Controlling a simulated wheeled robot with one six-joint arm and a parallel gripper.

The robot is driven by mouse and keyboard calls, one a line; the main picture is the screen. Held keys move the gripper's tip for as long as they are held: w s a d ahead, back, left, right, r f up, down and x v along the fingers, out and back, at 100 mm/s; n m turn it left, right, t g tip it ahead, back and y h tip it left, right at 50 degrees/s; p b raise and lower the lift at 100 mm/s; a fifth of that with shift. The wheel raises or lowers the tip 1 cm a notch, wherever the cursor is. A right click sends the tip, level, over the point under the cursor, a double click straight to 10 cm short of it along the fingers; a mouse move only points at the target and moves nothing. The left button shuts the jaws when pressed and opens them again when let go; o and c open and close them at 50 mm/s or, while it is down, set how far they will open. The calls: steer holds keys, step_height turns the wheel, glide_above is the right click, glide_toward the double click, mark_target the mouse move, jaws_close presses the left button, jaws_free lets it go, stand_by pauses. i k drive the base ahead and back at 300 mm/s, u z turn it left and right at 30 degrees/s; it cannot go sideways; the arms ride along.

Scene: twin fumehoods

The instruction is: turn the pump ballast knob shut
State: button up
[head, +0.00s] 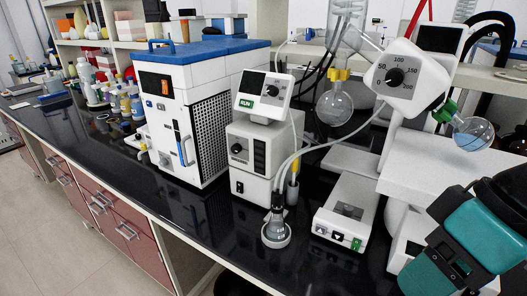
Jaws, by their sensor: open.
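A white pump unit (262,152) stands mid-bench, with a black round knob (237,148) on its lower front face. A small control box (264,94) sits on top, with its own dark knob (272,91) and a green RUN label. No readable marking shows which knob is the ballast knob, and I cannot tell how far either is turned. A teal and black part of my arm (455,245) shows at the lower right, well to the right of the pump. My gripper's fingers are out of the picture.
A glass flask (276,232) with hoses stands near the bench's front edge, before the pump. A white hotplate-like box (346,210) is right of it. A blue-topped chiller (200,115) stands close on the left. A rotary evaporator head (400,78) hangs at upper right.

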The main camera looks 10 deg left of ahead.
mark_target(236, 148)
steer(key=z, duration=3)
steer(key=k, duration=1.5)
steer(key=u, duration=1.75)
